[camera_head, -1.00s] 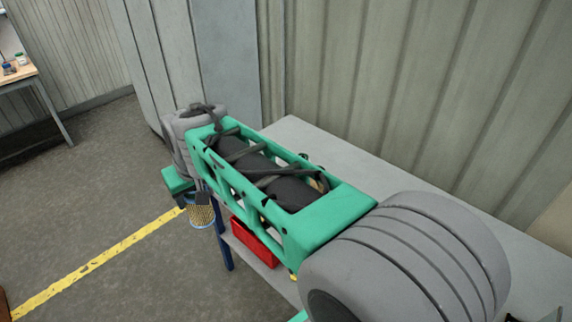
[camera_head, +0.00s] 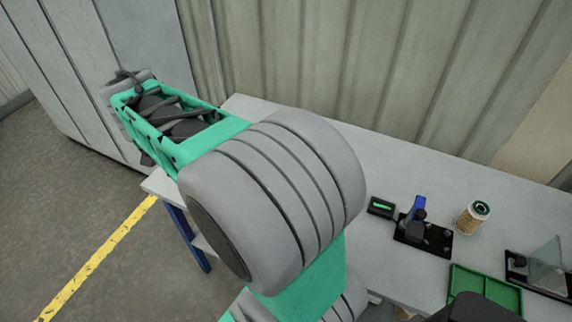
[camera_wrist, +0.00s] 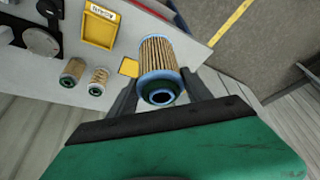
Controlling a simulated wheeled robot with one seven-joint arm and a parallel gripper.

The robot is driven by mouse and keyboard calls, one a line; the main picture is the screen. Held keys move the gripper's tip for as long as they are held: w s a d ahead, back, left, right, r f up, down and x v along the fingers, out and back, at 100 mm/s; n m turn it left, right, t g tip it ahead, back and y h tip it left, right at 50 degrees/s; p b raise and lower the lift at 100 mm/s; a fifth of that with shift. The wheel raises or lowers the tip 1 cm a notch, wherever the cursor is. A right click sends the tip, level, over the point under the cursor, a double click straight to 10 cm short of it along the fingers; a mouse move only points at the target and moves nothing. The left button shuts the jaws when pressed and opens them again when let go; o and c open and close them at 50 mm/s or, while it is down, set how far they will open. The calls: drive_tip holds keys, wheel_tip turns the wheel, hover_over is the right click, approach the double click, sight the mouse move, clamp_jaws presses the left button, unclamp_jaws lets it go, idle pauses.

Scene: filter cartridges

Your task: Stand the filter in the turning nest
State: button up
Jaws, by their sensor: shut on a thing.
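My gripper (camera_wrist: 161,76) is shut on a pleated tan filter (camera_wrist: 158,54) with blue end rings. In the wrist view one finger lies on each side of it, and its open blue end faces the camera. The filter is held clear of the table. My arm hides the gripper and this filter in the head view. A black fixture with a round part (camera_wrist: 41,42) shows at the left of the wrist view. I cannot tell whether it is the turning nest.
In the head view, a green-topped filter (camera_head: 472,218), a black stand with a blue part (camera_head: 422,235) and a green tray (camera_head: 487,290) occupy the grey table (camera_head: 395,170).

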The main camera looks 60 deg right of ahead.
drive_tip(key=s+d+f+m+g+b, duration=0.1)
drive_tip(key=s+d+f+m+g, duration=0.1)
drive_tip(key=s+d+f+m, duration=0.3)
drive_tip(key=s+d+m+g+h+b, duration=0.1)
drive_tip(key=s+d+m+b, duration=0.15)
drive_tip(key=d, duration=0.55)
drive_tip(key=s+d+f+m+g+b, duration=0.1)
drive_tip(key=s+d+f+m+g, duration=0.15)
drive_tip(key=d+m, duration=0.3)
drive_tip(key=s+d+f+m+g+y+b, duration=0.1)
drive_tip(key=s+d+f+m+b, duration=0.2)
drive_tip(key=s+d+f+m, duration=0.2)
drive_tip(key=s+d+f+m+g+y+b, duration=0.1)
drive_tip(key=s+d+f+m+b, duration=0.2)
drive_tip(key=s, duration=0.7)
drive_tip(key=shift+s+d+f+m, duration=0.2)
drive_tip(key=shift+d+f+m, duration=0.75)
drive_tip(key=shift+m, duration=0.15)
drive_tip(key=shift+w+f+b, duration=0.1)
drive_tip(key=shift+f+b, duration=0.4)
drive_tip(key=shift+b, duration=0.1)
drive_tip(key=o, duration=1.5)
drive_tip(key=shift+o, duration=0.4)
